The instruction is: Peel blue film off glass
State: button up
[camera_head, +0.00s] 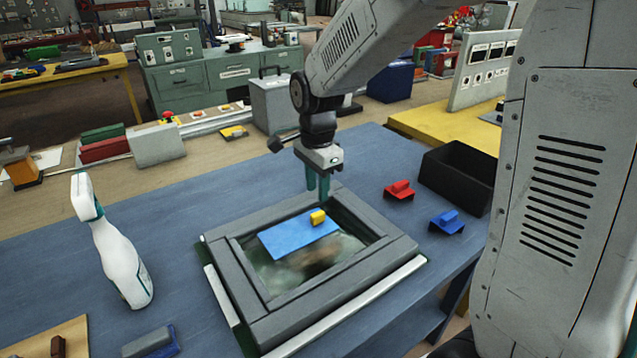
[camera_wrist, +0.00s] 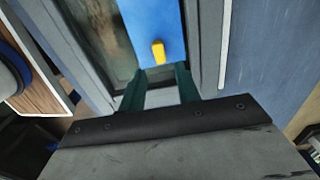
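The blue film (camera_head: 285,239) lies flat over part of the glass (camera_head: 300,268) in a grey frame (camera_head: 377,256) on the blue table. A yellow tab (camera_head: 318,217) stands on the film's edge nearest my gripper. My gripper (camera_head: 318,197) points down over the frame's far side, just behind the tab. In the wrist view the two teal fingers (camera_wrist: 161,74) are apart with nothing between them. The yellow tab (camera_wrist: 158,52) shows just beyond the fingertips, on the blue film (camera_wrist: 153,20). Whether the fingertips touch the frame is unclear.
A white spray bottle (camera_head: 115,246) stands left of the frame. A red-handled piece (camera_head: 399,190), a blue-handled piece (camera_head: 447,222) and a black open box (camera_head: 459,176) are on the right. A grey-blue block (camera_head: 150,342) lies front left. The table left of the frame is mostly clear.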

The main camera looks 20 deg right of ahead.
aim_at(317, 213)
jog(key=shift+f, duration=3.95)
grip_shut()
jog(key=shift+r, duration=0.15)
jog(key=shift+r, duration=3.3)
